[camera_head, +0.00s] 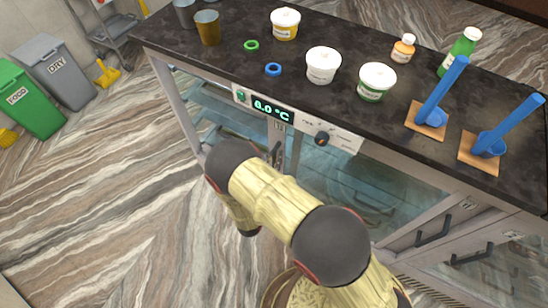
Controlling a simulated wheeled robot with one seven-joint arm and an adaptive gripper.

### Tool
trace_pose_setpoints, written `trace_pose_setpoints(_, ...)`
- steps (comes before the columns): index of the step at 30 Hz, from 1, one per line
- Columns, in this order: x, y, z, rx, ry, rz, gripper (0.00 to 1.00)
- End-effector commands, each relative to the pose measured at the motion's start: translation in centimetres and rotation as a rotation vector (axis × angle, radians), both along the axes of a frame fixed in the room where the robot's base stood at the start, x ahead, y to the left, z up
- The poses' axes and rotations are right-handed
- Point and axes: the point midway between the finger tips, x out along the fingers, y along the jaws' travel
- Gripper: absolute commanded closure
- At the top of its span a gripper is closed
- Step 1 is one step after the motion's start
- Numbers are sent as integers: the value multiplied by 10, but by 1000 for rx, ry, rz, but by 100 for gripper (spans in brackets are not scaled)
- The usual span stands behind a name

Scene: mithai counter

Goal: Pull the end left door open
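The glass-fronted counter has a left glass door (222,122) below its worktop, left of the control panel. It looks shut, though my arm covers its lower part. A small dark upright shape, perhaps a door handle (275,156), shows beside the pale central frame, just past my arm's upper bend. My arm reaches up from the bottom of the view and bends down again in front of the counter. My gripper cannot be made out; it seems hidden behind my own arm links.
Tubs, bottles, cups, rings and blue stands sit on the dark worktop (220,68). Dark handles (432,232) mark fronts at right. Green (32,100) and grey bins (68,72) stand far left; the floor (110,190) before them is clear.

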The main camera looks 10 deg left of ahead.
Motion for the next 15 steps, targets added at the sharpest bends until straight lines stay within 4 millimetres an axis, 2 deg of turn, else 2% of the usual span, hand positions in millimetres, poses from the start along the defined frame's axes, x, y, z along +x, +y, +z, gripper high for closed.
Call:
trace_pose_setpoints(6,0,1,0,1,-1,0,71)
trace_pose_setpoints(15,-1,1,1,1,-1,1,71)
